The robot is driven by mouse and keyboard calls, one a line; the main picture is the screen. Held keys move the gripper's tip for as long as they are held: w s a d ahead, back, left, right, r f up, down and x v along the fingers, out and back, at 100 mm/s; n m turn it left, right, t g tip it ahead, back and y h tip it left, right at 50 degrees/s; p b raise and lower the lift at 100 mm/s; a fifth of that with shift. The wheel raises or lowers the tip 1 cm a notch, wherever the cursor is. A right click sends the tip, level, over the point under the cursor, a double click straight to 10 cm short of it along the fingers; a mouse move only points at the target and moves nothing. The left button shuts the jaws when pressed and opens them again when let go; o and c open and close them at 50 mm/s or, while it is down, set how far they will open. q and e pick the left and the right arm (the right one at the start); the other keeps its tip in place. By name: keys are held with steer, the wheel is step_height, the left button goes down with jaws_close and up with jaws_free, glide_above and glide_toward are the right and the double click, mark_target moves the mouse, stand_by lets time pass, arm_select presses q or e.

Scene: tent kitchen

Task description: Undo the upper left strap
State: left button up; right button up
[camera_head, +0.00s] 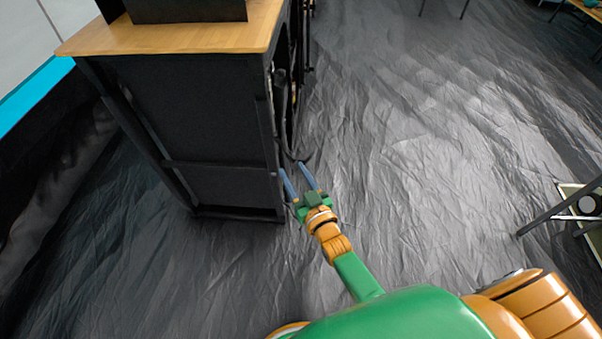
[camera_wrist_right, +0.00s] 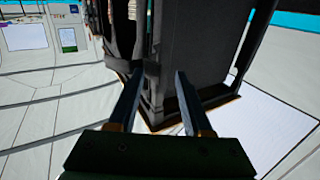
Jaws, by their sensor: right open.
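A black fabric kitchen cabinet (camera_head: 215,125) with a wooden top (camera_head: 180,35) stands upright at the left in the head view. A dark strap-like strip (camera_head: 281,112) hangs at its right front edge and curves out near the lower part. I cannot tell clearly which strap it is or how it is fastened. My right gripper (camera_head: 291,168) is open beside the lower part of this edge, with both blue-grey fingers pointing at it. In the right wrist view the open fingers (camera_wrist_right: 159,75) reach toward the dark cabinet (camera_wrist_right: 205,45), with nothing clearly between them. My left gripper is out of view.
A black box (camera_head: 188,10) stands on the wooden top. The crumpled grey floor sheet (camera_head: 430,140) is clear to the right of the cabinet. A dark-legged piece of furniture (camera_head: 560,208) stands at the right edge. The tent wall (camera_head: 25,50) is at the far left.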

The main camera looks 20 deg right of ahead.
steer(key=shift+w+a+r, duration=0.25)
steer(key=shift+a+r, duration=0.05)
steer(key=shift+r, duration=0.3)
steer(key=shift+s, duration=0.1)
steer(key=s+d+f+p, duration=0.1)
steer(key=s, duration=0.6)
steer(key=shift+p, duration=0.4)
steer(key=shift+s, duration=0.1)
